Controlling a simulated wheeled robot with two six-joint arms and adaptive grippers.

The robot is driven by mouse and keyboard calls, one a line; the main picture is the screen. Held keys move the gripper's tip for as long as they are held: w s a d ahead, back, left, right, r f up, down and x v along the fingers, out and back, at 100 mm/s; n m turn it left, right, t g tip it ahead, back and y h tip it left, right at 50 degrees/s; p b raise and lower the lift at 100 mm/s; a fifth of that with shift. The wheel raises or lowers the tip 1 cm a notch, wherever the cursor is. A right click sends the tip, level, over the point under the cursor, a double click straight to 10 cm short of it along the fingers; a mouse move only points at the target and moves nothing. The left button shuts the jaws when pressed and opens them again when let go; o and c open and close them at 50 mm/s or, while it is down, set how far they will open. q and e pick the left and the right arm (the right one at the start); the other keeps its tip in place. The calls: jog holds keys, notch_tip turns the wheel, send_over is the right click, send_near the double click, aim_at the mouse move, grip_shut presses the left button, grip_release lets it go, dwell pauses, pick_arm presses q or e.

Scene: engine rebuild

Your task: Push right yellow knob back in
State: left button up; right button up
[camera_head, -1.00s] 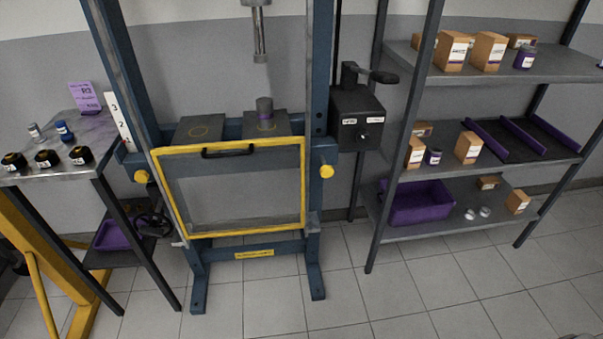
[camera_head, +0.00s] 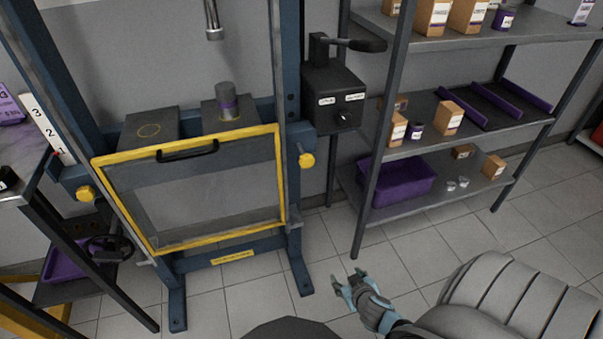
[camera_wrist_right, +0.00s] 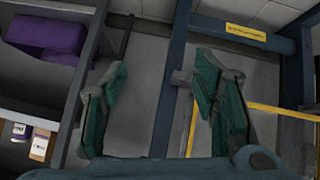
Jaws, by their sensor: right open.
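The right yellow knob (camera_head: 306,160) sticks out from the right post of the blue press frame (camera_head: 290,200), beside the yellow-edged guard (camera_head: 280,180). A matching left yellow knob (camera_head: 85,194) is on the left post. My right gripper (camera_head: 348,281) is open and empty, low in front of the press and below the right knob, well apart from it. In the right wrist view its two teal fingers (camera_wrist_right: 155,100) are spread, with the press post and part of the yellow guard edge beyond; I cannot make out the knob there. My left gripper is not in view.
A black control box with a lever (camera_head: 333,98) is mounted right of the press, above the knob. A shelf rack (camera_head: 366,205) with boxes and a purple bin (camera_head: 400,182) stands to the right. The floor between my gripper and the press is clear.

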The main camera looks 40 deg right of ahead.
jog(key=w+d+r+m+t+b, duration=0.15)
jog(key=w+r+t, duration=0.25)
jog(key=w+r, duration=0.45)
jog(key=m+t+h+b, duration=0.2)
jog(key=t, duration=0.3)
send_near(308, 164)
jog(key=s, duration=0.3)
jog(key=x, duration=0.8)
jog(key=a+x, duration=0.1)
jog(key=x, duration=0.3)
jog(key=shift+w+d+p, duration=0.15)
jog(key=shift+w+p, duration=0.2)
jog(key=shift+w, duration=0.2)
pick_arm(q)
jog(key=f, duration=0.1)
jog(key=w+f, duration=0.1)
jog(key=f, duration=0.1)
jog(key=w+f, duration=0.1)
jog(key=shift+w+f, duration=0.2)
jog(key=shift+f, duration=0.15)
pick_arm(e)
jog(key=shift+w+d, duration=0.2)
jog(key=shift+w, duration=0.25)
grip_shut()
